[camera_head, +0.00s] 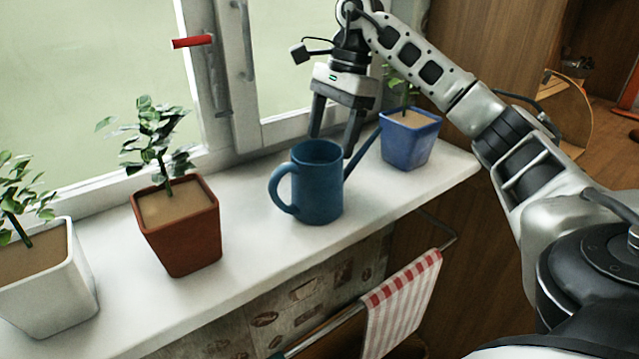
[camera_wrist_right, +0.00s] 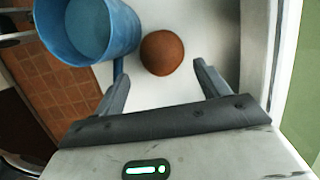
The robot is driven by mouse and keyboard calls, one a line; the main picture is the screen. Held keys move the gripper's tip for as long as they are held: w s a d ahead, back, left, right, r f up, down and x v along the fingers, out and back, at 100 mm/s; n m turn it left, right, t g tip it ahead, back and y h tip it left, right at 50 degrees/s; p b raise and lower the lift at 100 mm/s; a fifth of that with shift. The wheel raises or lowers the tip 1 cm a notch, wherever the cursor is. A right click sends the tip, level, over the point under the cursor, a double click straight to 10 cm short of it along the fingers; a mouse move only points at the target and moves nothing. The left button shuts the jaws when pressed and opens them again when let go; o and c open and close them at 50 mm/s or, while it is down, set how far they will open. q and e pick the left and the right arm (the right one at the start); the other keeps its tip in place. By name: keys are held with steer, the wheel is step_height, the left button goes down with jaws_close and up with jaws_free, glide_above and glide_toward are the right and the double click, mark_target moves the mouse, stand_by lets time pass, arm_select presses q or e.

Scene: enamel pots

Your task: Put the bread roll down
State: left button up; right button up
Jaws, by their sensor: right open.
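A round brown bread roll (camera_wrist_right: 162,52) rests on the white window sill in the right wrist view. It lies just beyond the fingertips of my right gripper (camera_wrist_right: 161,68), centred between them and apart from both. My right gripper (camera_head: 333,143) is open and points down behind the blue watering can (camera_head: 318,185) in the head view. The roll does not show there; the can seems to hide it. My left gripper is in neither view.
The watering can (camera_wrist_right: 88,28) stands close to the roll, its spout near one finger. A blue pot (camera_head: 408,140) stands right of it, a terracotta pot (camera_head: 180,238) and a white pot (camera_head: 50,285) left. The window (camera_head: 290,60) is behind. The sill's front edge drops off.

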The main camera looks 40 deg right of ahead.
steer(key=shift+x, duration=3.05)
steer(key=shift+w, duration=0.1)
steer(key=c, duration=0.8)
steer(key=shift+r, duration=0.1)
